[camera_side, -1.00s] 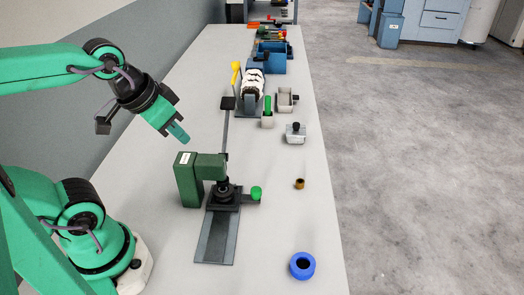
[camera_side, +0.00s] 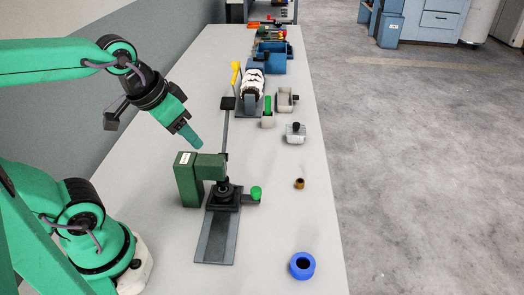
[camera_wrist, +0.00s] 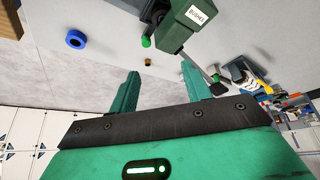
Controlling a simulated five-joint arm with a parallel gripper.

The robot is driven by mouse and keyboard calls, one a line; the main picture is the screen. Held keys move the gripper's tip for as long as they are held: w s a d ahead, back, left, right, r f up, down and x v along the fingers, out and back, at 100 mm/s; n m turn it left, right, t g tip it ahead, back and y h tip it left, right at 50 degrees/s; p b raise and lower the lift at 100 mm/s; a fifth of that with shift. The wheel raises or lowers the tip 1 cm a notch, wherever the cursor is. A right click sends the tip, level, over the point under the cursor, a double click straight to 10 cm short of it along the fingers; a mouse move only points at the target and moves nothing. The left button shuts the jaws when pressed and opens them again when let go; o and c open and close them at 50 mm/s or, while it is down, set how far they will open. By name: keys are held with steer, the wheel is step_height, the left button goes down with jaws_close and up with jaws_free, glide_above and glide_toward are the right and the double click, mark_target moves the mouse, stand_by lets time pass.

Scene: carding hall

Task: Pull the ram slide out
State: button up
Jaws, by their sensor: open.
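A dark green press (camera_side: 188,180) stands on the pale bench, and it also shows at the top of the wrist view (camera_wrist: 187,22). Below its head a dark block sits on a flat grey track (camera_side: 217,238) that runs toward the camera. A short bar with a bright green knob (camera_side: 256,193) sticks out to the right of the block; the knob also shows in the wrist view (camera_wrist: 146,41). I cannot tell for sure which part is the ram slide. My gripper (camera_side: 188,133) is open and empty, above and behind the press, touching nothing.
A blue ring (camera_side: 302,266) and a small brass bushing (camera_side: 299,184) lie to the right of the press. A long dark lever (camera_side: 225,130) rises behind it. Grey trays (camera_side: 285,99) and a blue bin (camera_side: 272,62) stand farther back. The bench's right front is mostly clear.

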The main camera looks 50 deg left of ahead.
steer(key=w+d+f+g, duration=0.25)
steer(key=w+f, duration=0.25)
steer(key=w, duration=0.3)
steer(key=g, duration=0.3)
glide_toward(256, 189)
steer(key=shift+s+f+t, duration=0.1)
steer(key=shift+s+t, duration=0.15)
steer(key=shift+s, duration=0.1)
steer(key=shift+w+f, duration=0.25)
steer(key=shift+f, duration=0.15)
steer(key=shift+f, duration=3.9)
jaws_close()
